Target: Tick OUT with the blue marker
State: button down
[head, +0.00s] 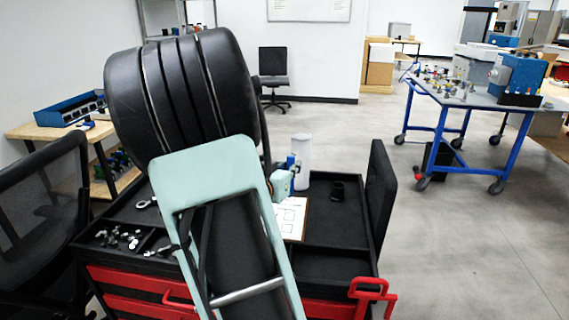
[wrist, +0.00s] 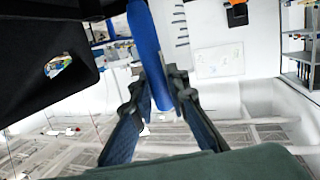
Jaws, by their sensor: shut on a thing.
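The blue marker (wrist: 145,40) is between the fingers of my gripper (wrist: 163,88) in the wrist view, and the gripper is shut on it. In the head view a small blue piece (head: 292,162) shows beside the white cylinder, at the pale green end of my arm; my arm hides most of the gripper there. A white sheet with printed boxes (head: 290,216) lies on a brown board on the black-topped cart, partly hidden by my arm. The gripper appears above and behind the sheet, apart from it. The word OUT is too small to read.
Metal fittings (head: 120,238) lie in the left compartments. A raised black panel (head: 377,200) borders the cart's right side. Open floor lies to the right, before a blue-framed table (head: 440,130).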

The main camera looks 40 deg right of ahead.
jog(key=shift+f+b, duration=3)
jog(key=shift+f, duration=0.05)
jog(key=shift+f+b, duration=0.3)
jog(key=shift+f, duration=0.35)
notch_tip(320, 180, up, 7)
jog(key=p, duration=0.7)
jog(key=shift+r, duration=0.15)
